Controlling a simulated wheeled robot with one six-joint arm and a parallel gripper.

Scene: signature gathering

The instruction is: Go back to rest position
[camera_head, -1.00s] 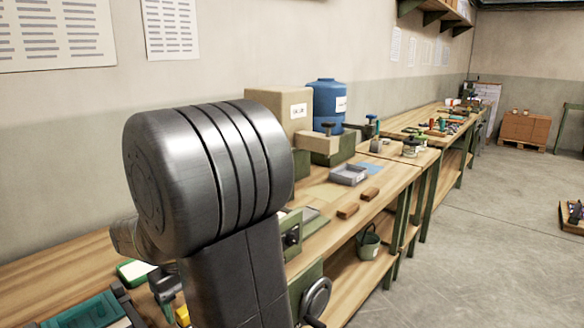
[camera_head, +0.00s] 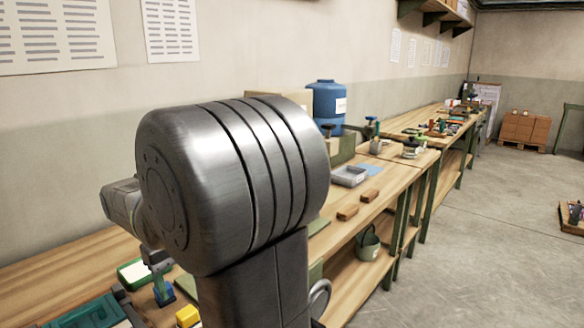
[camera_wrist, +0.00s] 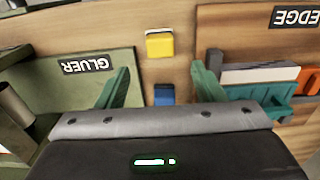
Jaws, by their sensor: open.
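My gripper (camera_wrist: 162,82) shows in the wrist view, its two green fingers spread apart with nothing between the tips. A yellow block (camera_wrist: 160,45) lies on the wooden bench beyond the fingers. A small blue object (camera_wrist: 164,94) shows between the fingers, its lower part hidden by the gripper body. In the head view, my large grey arm joint fills the middle and hides part of the bench.
Left of the fingers is a green board labelled GLUER (camera_wrist: 86,64); right is a board labelled EDGE (camera_wrist: 297,17) with a teal holder (camera_wrist: 245,92). Along the bench are a grey tray (camera_head: 348,177), brown blocks (camera_head: 347,212) and a blue barrel (camera_head: 328,105). The floor at right is mostly clear.

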